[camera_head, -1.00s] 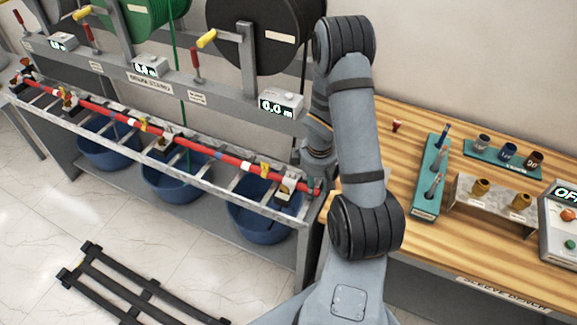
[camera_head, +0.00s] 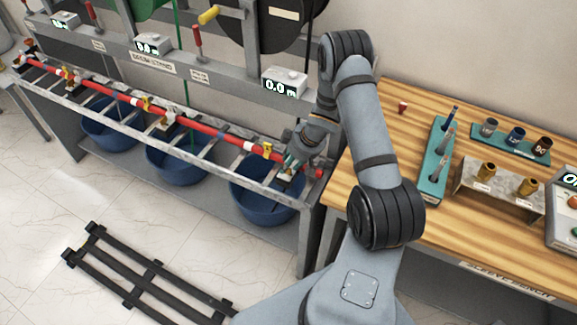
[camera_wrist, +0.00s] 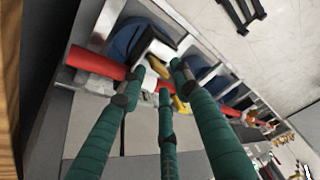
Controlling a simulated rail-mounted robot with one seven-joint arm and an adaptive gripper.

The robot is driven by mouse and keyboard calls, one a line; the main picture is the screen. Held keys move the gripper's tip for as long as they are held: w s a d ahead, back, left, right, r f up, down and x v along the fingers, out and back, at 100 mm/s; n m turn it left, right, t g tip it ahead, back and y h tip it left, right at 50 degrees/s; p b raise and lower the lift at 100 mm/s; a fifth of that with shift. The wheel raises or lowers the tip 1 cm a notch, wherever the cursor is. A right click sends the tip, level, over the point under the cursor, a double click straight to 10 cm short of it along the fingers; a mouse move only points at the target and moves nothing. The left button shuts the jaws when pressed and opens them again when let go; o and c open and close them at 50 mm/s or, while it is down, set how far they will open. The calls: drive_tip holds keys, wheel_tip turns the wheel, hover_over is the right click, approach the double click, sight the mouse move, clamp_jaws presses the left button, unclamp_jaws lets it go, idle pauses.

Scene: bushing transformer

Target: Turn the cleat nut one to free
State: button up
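A red cable (camera_head: 113,105) runs along a metal ladder rack, held by several small cleats. One cleat (camera_head: 164,121) shows mid-rack and another (camera_head: 71,82) farther left; their nuts are too small to make out. My gripper (camera_head: 288,166) is at the right end of the rack, over the cable near a yellow band (camera_head: 267,149). It covers most of the cleat there. In the wrist view my gripper's three green fingers (camera_wrist: 158,82) are spread apart, with the red cable (camera_wrist: 97,63) beyond them. I cannot tell whether they touch the cleat or its nut.
Blue tubs (camera_head: 265,200) stand under the rack. Drum-stand uprights and a counter box (camera_head: 285,82) rise behind it. A wooden bench (camera_head: 400,125) with a teal tool tray (camera_head: 436,165) is at the right. A black slatted frame (camera_head: 145,280) lies on the floor.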

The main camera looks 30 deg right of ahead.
drive_tip(key=shift+x, duration=0.75)
drive_tip(key=shift+c, duration=1.4)
clamp_jaws()
